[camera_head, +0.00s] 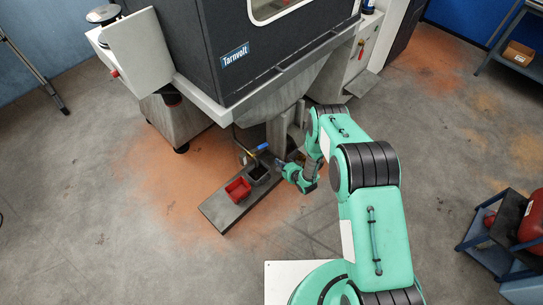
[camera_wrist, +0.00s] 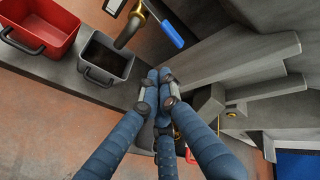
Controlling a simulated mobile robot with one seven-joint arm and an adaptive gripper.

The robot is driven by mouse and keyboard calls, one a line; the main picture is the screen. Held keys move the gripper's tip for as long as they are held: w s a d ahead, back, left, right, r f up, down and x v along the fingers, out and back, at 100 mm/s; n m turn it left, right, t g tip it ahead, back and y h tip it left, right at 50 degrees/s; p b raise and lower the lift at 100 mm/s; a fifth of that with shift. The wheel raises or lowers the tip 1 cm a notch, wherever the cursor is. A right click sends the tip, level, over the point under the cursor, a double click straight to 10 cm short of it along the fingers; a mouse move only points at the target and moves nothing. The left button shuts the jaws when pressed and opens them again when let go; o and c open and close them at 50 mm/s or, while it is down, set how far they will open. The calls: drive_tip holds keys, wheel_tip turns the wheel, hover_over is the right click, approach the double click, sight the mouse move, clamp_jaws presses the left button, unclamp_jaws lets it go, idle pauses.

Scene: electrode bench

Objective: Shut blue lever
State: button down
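The blue lever (camera_wrist: 168,34) sits on a brass valve (camera_wrist: 138,14) at the top of the wrist view. It slants down to the right, away from the bent spout. In the head view the blue lever (camera_head: 262,147) shows small, under the machine and just up-left of my gripper. My gripper (camera_wrist: 160,76) has its blue fingers drawn together at the tips, with nothing seen between them. The tips are below the lever in the wrist view and look apart from it. My gripper (camera_head: 282,164) is small in the head view, so its fingers are unclear there.
A grey bin (camera_wrist: 104,60) stands beneath the spout, with a red bin (camera_wrist: 40,26) to its left. Both stand on a dark low bench (camera_head: 222,208). Grey steel profiles (camera_wrist: 240,58) lie close to the right of my fingers. The large Tarnvolt machine (camera_head: 225,35) overhangs the spot.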

sight(259, 148)
drive_tip(key=w+r+b+x, duration=0.1)
drive_tip(key=b+x, duration=0.3)
drive_tip(key=x, duration=0.9)
drive_tip(key=shift+a+r, duration=0.3)
drive_tip(key=shift+a, duration=0.05)
drive_tip(key=w, duration=0.2)
drive_tip(key=shift+w+a, duration=0.2)
drive_tip(key=shift+w, duration=0.15)
drive_tip(key=shift+d, duration=0.1)
